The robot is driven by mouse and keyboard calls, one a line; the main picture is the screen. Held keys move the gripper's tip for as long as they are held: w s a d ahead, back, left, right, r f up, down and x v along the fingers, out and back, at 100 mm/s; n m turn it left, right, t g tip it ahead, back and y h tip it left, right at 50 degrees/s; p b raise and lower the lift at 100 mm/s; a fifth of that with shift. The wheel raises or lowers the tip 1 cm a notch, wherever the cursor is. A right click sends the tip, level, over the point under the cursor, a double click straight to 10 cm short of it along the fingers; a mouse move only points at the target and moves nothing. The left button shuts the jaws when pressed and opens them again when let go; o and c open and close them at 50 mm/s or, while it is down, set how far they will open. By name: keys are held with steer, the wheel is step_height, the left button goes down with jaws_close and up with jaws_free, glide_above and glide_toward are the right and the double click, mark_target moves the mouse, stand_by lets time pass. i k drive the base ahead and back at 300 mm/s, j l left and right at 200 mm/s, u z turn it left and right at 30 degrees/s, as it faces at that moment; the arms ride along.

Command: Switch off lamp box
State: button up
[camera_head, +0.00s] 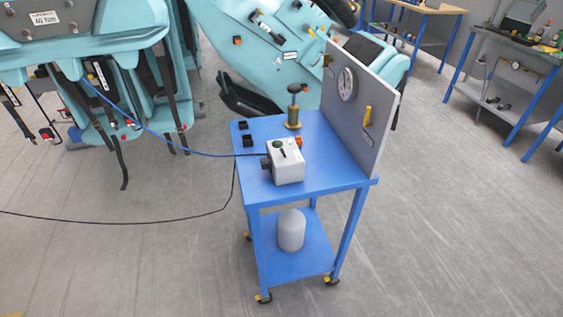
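A grey-white box (286,161) with a dark knob or socket on its left side sits on the top of the blue cart (328,176); it looks like the lamp box. A small dark green part with a black lever shows on its top, and a small orange part (298,141) is at its far right corner. Whether a lamp is lit, or which way the lever is set, is too small to tell. Cables run from its left side. My gripper is not in view.
A dark-knobbed brass post (294,108), small black blocks (246,133) and an upright grey panel with a gauge (346,84) share the cart top. A grey cylinder (291,230) stands below. A blue cable (160,136) crosses to the teal train (120,60).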

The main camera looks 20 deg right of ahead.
mark_target(290, 169)
steer(key=i+j, duration=0.1)
steer(key=j, duration=0.4)
steer(key=i+j, duration=0.1)
steer(key=j, duration=0.45)
steer(key=i+j, duration=0.1)
steer(key=j, duration=0.4)
steer(key=i+z, duration=0.05)
